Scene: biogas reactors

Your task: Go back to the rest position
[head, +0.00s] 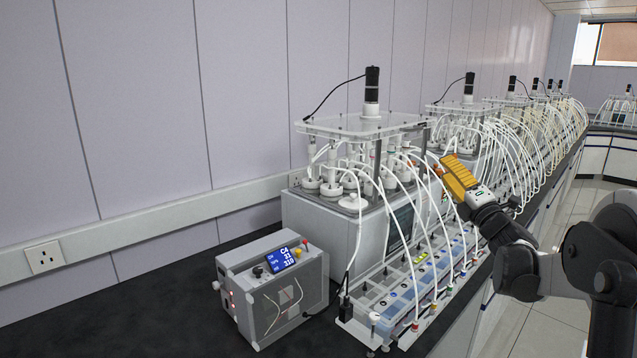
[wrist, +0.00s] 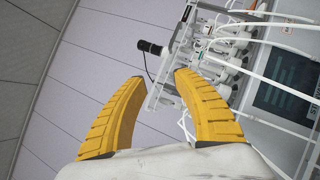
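My gripper (head: 452,176) has yellow ridged fingers and is at the right of the head view, in front of the tubes of the nearest reactor. In the wrist view my gripper (wrist: 155,90) has its two fingers spread apart with nothing between them. The nearest biogas reactor (head: 300,222) stands on the bench, with a clear top plate, several white-capped bottles and a black motor on top. It also shows tilted beyond the fingers in the wrist view, with its motor (wrist: 150,47) and a dark screen (wrist: 285,85).
A control box (head: 290,290) with a lit blue display stands on the dark bench (head: 150,320) at the front left. A rack of valves (head: 415,285) with white tubes lies below my gripper. More reactors (head: 465,125) line the bench behind. The floor (head: 535,320) to the right is partly clear.

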